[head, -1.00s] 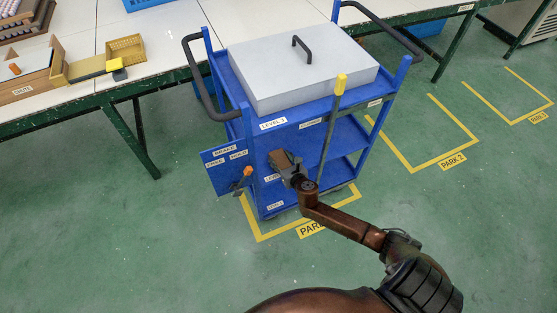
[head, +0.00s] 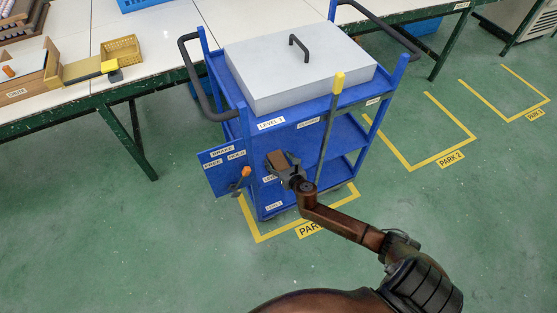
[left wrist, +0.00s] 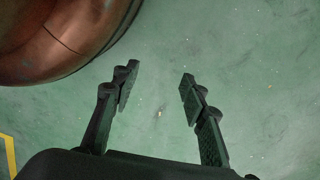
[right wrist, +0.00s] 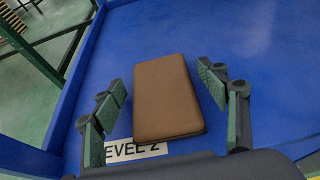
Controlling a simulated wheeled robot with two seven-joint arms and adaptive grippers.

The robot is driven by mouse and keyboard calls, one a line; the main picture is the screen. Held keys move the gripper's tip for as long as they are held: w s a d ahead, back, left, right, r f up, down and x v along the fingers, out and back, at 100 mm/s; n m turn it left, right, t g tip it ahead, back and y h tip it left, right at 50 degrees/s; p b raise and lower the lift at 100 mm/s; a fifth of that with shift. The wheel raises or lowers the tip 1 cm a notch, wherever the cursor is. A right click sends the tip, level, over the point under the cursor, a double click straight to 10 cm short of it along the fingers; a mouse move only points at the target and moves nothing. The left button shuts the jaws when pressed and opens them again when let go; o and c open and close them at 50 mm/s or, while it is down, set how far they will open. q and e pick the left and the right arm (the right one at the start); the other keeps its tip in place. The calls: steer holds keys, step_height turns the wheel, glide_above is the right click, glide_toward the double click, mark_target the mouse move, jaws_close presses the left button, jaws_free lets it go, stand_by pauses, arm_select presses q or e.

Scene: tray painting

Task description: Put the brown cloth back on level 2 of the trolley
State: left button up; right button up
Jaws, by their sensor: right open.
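The brown cloth (right wrist: 168,95) is a flat folded block on the blue level 2 shelf (right wrist: 245,45) in the right wrist view. It lies just behind the LEVEL 2 label (right wrist: 135,151). My right gripper (right wrist: 165,85) is open, one finger on each side of the cloth, with gaps showing on both sides. In the head view my right gripper (head: 284,162) reaches into the front of the blue trolley (head: 240,125), and the brown cloth (head: 277,160) shows at its tip. My left gripper (left wrist: 158,90) is open and empty over the green floor.
A grey lidded box (head: 300,70) covers the trolley's top. A yellow-topped lever (head: 338,85) stands upright right of my right gripper. A brake panel with an orange-knobbed lever (head: 246,172) is to its left. A white table (head: 180,45) stands behind.

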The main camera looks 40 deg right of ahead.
mark_target(277, 157)
steer(key=shift+r, duration=0.1)
steer(key=shift+s+r, duration=0.1)
steer(key=shift+s, duration=0.05)
steer(key=p+v, duration=0.1)
steer(key=v, duration=0.2)
steer(key=shift+r+p, duration=0.15)
steer(key=shift+p, duration=0.25)
arm_select(q)
steer(key=s+a+f+p, duration=0.1)
steer(key=s+f+p, duration=0.2)
steer(key=s+f, duration=0.6)
steer(key=shift+s+a, duration=0.15)
steer(key=shift+a, duration=0.25)
arm_select(e)
steer(key=v, duration=0.8)
steer(key=shift+s+a, duration=0.15)
steer(key=shift+s, duration=0.2)
